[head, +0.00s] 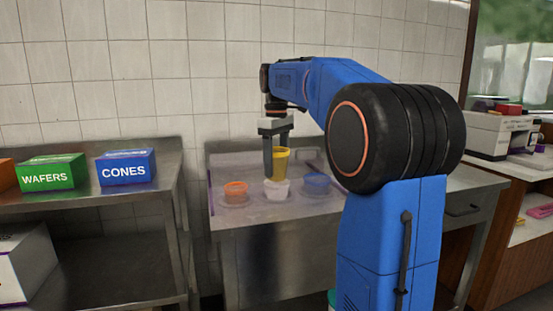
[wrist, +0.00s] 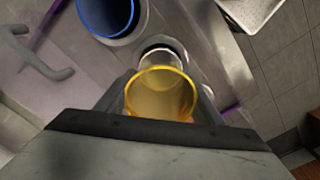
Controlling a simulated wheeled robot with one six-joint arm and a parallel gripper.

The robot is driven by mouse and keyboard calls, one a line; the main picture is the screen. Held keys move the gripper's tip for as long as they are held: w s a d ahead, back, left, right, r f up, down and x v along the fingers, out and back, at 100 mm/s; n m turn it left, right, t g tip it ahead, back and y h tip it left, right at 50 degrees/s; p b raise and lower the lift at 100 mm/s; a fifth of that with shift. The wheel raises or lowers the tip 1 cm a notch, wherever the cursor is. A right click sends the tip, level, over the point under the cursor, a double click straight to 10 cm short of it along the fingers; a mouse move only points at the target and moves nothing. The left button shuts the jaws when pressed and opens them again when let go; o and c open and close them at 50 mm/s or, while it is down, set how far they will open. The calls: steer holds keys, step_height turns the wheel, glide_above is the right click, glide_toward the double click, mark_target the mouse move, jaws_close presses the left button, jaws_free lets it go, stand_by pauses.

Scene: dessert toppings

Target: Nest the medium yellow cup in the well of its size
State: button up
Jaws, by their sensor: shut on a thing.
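My gripper (head: 277,168) is shut on the yellow cup (head: 281,162) and holds it upright above the clear tray of wells (head: 293,208). In the wrist view I look into the open mouth of the yellow cup (wrist: 160,92), with a finger on each side. A white cup (head: 276,189) sits in the tray below the held cup. Its rim shows just beyond the yellow one in the wrist view (wrist: 162,50). An orange cup (head: 236,190) sits at the left and a blue cup (head: 317,181) at the right. Whether an empty well lies under the yellow cup is hidden.
The tray lies on a steel counter (head: 262,250) against a tiled wall. At the left, a steel shelf holds a blue CONES box (head: 126,167) and a green WAFERS box (head: 52,172). A printer-like machine (head: 497,135) stands far right.

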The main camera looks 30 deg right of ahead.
steer(key=shift+f, duration=3.35)
steer(key=o, duration=1.1)
steer(key=shift+r, duration=4.45)
